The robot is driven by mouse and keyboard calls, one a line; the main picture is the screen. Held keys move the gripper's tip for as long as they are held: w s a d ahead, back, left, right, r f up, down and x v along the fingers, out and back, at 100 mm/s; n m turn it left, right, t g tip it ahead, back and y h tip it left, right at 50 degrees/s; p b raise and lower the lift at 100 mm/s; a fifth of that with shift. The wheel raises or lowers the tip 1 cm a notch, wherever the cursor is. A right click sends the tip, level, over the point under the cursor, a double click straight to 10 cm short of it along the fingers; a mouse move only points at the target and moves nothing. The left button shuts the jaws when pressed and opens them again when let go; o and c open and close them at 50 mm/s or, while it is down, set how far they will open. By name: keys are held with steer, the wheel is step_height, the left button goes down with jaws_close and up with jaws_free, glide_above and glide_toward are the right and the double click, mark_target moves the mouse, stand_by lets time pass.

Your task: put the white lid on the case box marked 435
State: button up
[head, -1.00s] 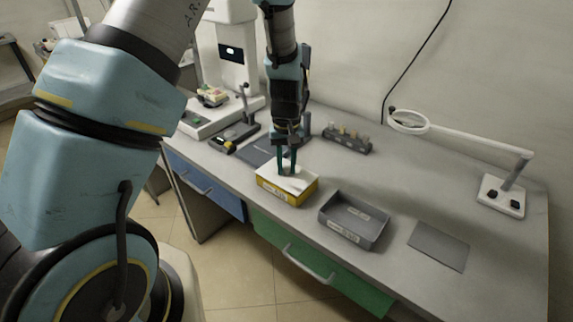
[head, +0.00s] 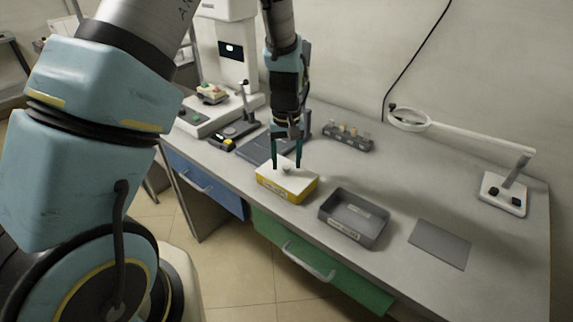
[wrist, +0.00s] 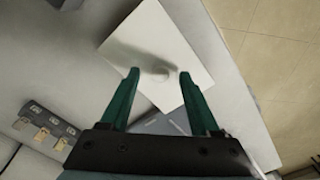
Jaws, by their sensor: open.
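The white lid (head: 277,173) lies on top of a yellow box (head: 284,190) on the bench, with a small knob at its middle. In the wrist view the white lid (wrist: 165,38) shows as a pale square, its knob between the fingertips. My gripper (head: 287,166) is open just above the lid, one finger on each side of the knob and apart from it. It also shows in the wrist view (wrist: 158,74). The box has a label on its front, but its number is too small to read. The wrist view shows no side of the box.
A grey open tray (head: 334,228) stands to the right of the box, and a flat grey mat (head: 439,244) lies farther right. A magnifier lamp (head: 503,190) stands at the right.

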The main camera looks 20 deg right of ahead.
mark_target(286, 167)
step_height(286, 167, up, 9)
steer(key=b, duration=0.1)
steer(key=shift+r+b, duration=0.15)
steer(key=shift+b, duration=0.25)
steer(key=s+a+r+n, duration=0.1)
steer(key=s+a, duration=0.1)
steer(key=a, duration=1.3)
steer(key=s+a+r+n+t, duration=0.1)
steer(key=s+a, duration=0.1)
steer(key=a, duration=1.3)
steer(key=shift+r+t, duration=0.3)
